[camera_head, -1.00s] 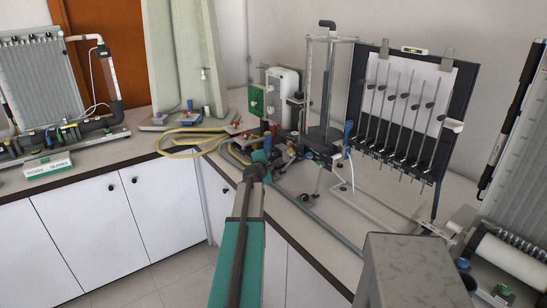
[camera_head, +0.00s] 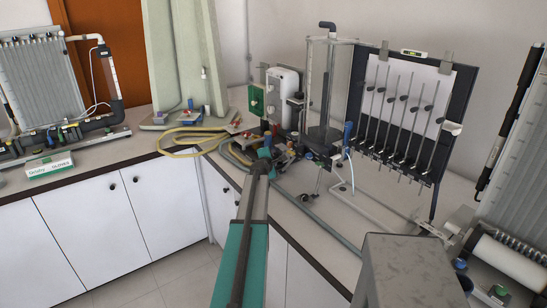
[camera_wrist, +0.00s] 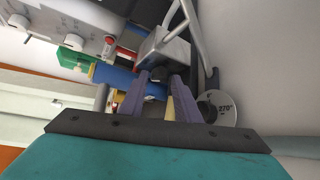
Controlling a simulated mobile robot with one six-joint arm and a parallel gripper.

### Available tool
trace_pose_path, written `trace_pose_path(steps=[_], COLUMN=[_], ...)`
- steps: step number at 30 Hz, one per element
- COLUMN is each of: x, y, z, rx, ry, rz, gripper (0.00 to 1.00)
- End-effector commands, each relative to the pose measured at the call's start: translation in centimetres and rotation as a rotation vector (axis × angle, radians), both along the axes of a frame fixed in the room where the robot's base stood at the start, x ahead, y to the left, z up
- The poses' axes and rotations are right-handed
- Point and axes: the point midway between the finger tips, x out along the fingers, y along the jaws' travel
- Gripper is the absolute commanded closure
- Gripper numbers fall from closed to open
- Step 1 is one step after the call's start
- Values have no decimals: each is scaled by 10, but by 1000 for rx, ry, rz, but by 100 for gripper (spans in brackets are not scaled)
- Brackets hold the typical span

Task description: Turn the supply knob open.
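My gripper (camera_wrist: 159,84) shows in the wrist view as two purple-grey fingers with a gap between them. A small dark knob-like part (camera_wrist: 157,74) appears between or just beyond the fingertips, under a grey block (camera_wrist: 163,50). I cannot tell whether the fingers touch it, or whether it is the supply knob. A round grey dial marked 270° (camera_wrist: 219,107) lies just right of the right finger. In the head view my gripper (camera_head: 266,153) is at the cluster of fittings at the foot of the apparatus; its fingertips are too small to judge there.
A blue cylinder (camera_wrist: 112,76) and a green box (camera_wrist: 74,60) lie left of the fingers. The manometer board (camera_head: 459,95) stands to the right in the head view. Yellow hose (camera_head: 178,154) coils on the bench at left. Thin stands and tubes crowd the bench around my gripper.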

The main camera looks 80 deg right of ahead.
Motion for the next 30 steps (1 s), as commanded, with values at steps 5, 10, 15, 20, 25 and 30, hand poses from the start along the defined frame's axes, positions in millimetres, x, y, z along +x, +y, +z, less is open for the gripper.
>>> trace_pose_path(steps=[5,10,15,20,25,30], x=[0,-1,-1,-1,-1,0], y=[-5,-5,-5,-5,-5,-6], z=[-2,-2,-2,-2,-1,1], rx=[0,0,0,0,4,20], ry=[0,-1,-1,-1,2,18], rz=[0,0,0,0,-1,-2], gripper=[70,70,77,100,100,100])
